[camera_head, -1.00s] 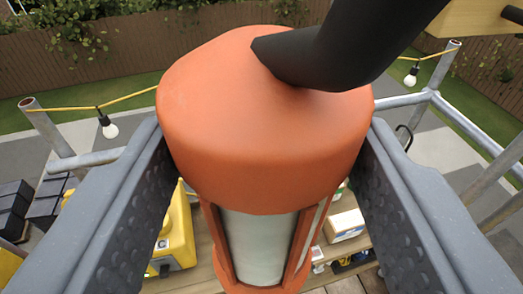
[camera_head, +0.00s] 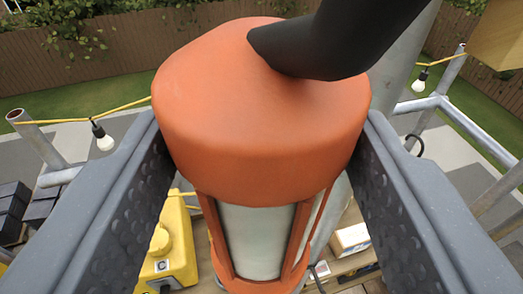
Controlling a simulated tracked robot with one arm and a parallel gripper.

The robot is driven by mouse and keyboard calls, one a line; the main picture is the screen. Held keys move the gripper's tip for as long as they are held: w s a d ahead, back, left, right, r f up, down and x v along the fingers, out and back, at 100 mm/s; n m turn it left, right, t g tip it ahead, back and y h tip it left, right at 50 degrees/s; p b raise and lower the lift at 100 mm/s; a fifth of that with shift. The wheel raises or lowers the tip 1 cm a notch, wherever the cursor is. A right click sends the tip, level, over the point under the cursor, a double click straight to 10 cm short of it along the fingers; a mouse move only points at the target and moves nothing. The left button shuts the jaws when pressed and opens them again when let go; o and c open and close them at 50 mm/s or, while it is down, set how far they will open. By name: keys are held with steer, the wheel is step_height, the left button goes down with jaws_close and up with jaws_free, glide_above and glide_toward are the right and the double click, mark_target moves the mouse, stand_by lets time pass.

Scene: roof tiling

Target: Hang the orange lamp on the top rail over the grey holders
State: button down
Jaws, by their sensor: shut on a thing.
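The orange lamp (camera_head: 255,150) fills the middle of the view, upright, with a rounded orange cap, a pale cylinder below it and a thick black hook or handle (camera_head: 335,40) rising from the top to the upper right. My gripper (camera_head: 265,165) is shut on the lamp, with one dark grey jaw on each side of it. Grey metal rails (camera_head: 462,118) show at the right, but I cannot tell which is the top rail. I cannot make out the grey holders.
A thick grey pole (camera_head: 405,70) stands close behind the lamp. A yellow canister (camera_head: 165,245) and a white box (camera_head: 350,238) stand on wooden boards below. A yellow cord carries bulbs (camera_head: 104,140) at the left and right. A wooden fence and lawn lie beyond.

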steer(key=shift+w+a+r+p, duration=0.1)
steer(key=shift+w+a+p, duration=0.25)
steer(key=shift+w, duration=0.5)
steer(key=shift+w+a+f+p, duration=0.15)
steer(key=shift+w+p, duration=0.25)
steer(key=shift+w, duration=0.45)
steer(key=shift+w+a+r+p, duration=0.15)
steer(key=shift+w+a+p, duration=0.2)
steer(key=shift+w, duration=0.5)
steer(key=shift+f+b, duration=1.7)
steer(key=shift+f, duration=0.65)
